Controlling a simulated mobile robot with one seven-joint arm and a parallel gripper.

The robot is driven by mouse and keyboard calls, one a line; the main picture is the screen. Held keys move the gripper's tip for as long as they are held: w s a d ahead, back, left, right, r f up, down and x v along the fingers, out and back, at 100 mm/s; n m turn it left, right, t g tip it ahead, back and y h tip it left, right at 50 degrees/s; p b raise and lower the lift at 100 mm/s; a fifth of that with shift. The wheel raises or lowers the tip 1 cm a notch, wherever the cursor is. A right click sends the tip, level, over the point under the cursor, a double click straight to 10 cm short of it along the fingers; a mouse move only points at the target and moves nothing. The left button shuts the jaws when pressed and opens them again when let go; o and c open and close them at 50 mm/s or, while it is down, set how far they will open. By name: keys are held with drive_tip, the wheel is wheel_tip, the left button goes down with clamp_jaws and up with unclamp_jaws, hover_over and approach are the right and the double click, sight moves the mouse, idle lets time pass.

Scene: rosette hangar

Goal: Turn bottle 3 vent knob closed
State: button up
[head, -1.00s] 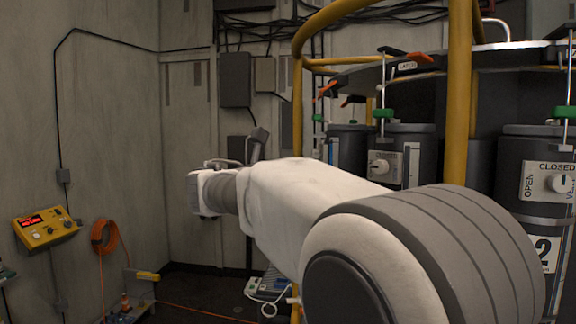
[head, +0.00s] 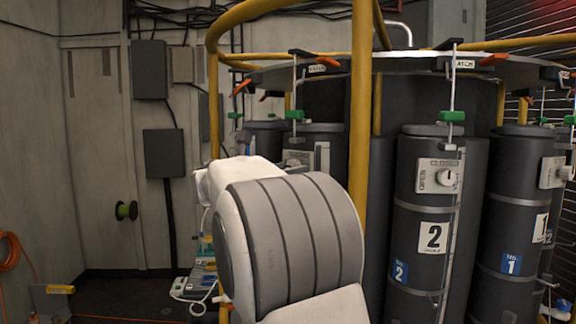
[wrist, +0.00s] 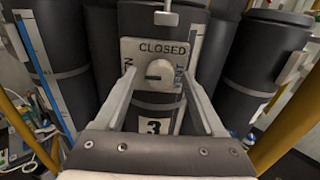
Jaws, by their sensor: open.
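In the wrist view, dark grey bottle 3 (wrist: 160,20) stands straight ahead with its number label between my fingers. Its pale vent knob (wrist: 158,72) sits on a plate with "CLOSED" at the top; the left-hand word is partly hidden by my finger. A dark mark on the knob seems to lie toward the left. My gripper (wrist: 158,78) is open, its fingers reaching to either side of the knob, apart from it as far as I can tell. In the head view my arm hides my gripper, and a bottle (head: 325,139) shows partly behind it.
Bottle 2 (head: 400,255) and bottle 1 (head: 497,220) stand to the right in the head view. A yellow post (head: 361,110) rises close beside my arm. A rack plate with clamps hangs above the bottles. An orange hose (head: 10,250) hangs at far left.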

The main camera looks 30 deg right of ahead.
drive_tip(key=shift+d, duration=0.25)
clamp_jaws()
